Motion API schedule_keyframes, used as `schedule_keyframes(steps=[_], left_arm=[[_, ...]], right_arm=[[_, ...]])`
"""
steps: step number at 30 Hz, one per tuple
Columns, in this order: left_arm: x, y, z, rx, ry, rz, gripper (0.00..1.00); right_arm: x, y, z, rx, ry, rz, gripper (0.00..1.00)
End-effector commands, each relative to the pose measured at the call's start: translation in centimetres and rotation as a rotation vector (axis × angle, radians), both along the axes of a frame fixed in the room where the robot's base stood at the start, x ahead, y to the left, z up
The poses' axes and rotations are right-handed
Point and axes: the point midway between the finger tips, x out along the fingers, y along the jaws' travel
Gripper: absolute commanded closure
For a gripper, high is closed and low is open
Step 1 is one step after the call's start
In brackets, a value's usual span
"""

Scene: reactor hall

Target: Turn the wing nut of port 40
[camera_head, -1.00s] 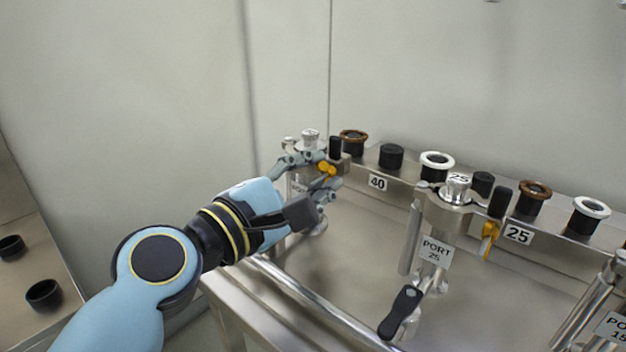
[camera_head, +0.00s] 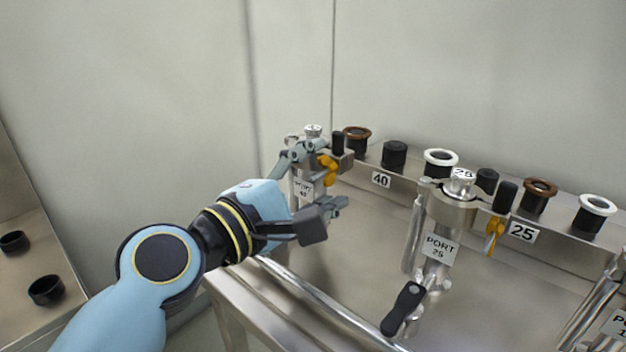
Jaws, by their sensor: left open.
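The yellow-orange wing nut (camera_head: 326,167) of port 40 shows at the right side of the port's clamp, below a black knob. Port 40 (camera_head: 304,187) is a metal post with a label, partly hidden behind my gripper. My left gripper (camera_head: 330,178) is open in front of the port, one finger up near the clamp and the other lower right. The wing nut lies between the finger heights; I cannot tell whether a finger touches it. My right gripper is not in view.
Port 25 (camera_head: 438,246) stands to the right with its own yellow wing nut (camera_head: 494,234) and a black handle (camera_head: 402,308). A ledge behind holds black, brown and white fittings. A metal rail (camera_head: 320,302) runs along the front edge.

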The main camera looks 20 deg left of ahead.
Motion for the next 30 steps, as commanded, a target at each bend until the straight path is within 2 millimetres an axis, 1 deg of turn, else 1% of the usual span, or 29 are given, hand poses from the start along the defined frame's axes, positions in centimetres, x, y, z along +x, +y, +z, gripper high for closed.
schedule_keyframes(steps=[2, 5, 12, 15, 18, 21, 24, 30], left_arm=[[-0.3, 0.1, 0.0, 0.001, 0.000, 0.000, 0.36], [-1.5, 0.6, -0.1, 0.002, 0.001, 0.001, 0.36], [-6.6, 2.3, -0.1, 0.004, 0.005, -0.002, 0.36], [-8.5, 2.9, -0.2, 0.005, 0.005, -0.003, 0.36], [-10.0, 3.4, -0.1, 0.004, 0.004, -0.003, 0.36], [-10.9, 3.8, -0.1, 0.002, 0.003, -0.002, 0.36], [-11.3, 3.9, 0.0, 0.002, 0.002, -0.001, 0.36], [-11.4, 4.0, 0.0, 0.001, 0.002, -0.001, 0.36]], right_arm=[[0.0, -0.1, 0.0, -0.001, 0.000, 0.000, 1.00], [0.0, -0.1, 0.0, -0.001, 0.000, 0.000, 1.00], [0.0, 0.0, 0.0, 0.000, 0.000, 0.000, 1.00], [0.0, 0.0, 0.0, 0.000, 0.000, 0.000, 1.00], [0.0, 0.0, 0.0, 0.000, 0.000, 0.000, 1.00], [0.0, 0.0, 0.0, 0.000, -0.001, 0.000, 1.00], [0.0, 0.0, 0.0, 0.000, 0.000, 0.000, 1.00], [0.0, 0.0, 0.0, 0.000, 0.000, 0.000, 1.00]])
